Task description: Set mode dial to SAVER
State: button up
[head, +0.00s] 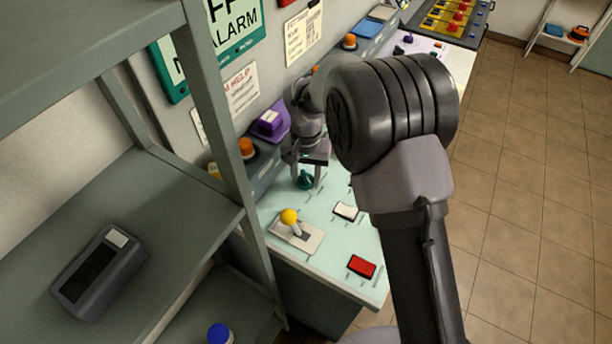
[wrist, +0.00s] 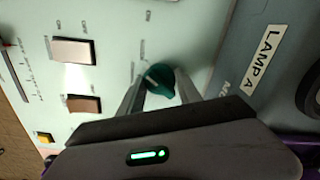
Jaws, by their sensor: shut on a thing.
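A dark green dial (head: 306,181) sits on the pale green control panel (head: 330,240) in the head view. It also shows in the wrist view (wrist: 160,80), with a light mark on its top. My gripper (head: 305,180) reaches down over the panel and is shut on the dial, one finger on each side. In the wrist view my gripper (wrist: 160,92) has its fingers around the dial, and part of the dial is hidden behind them. The scale lettering around the dial is too small to read.
On the panel are a yellow-balled lever (head: 290,216), a white switch (head: 345,211) and a red switch (head: 362,266). A purple box (head: 269,122) and orange lamp (head: 247,148) stand behind. A grey shelf (head: 160,215) is at left; open floor (head: 530,180) is at right.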

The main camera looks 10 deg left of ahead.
aim_at(307, 176)
jog(key=shift+m, duration=0.9)
jog(key=o, duration=1.4)
jog(key=shift+c, duration=0.2)
notch_tip(307, 176, up, 18)
jog(key=p, duration=0.5)
jog(key=shift+f, duration=0.25)
jog(key=shift+d, duration=0.1)
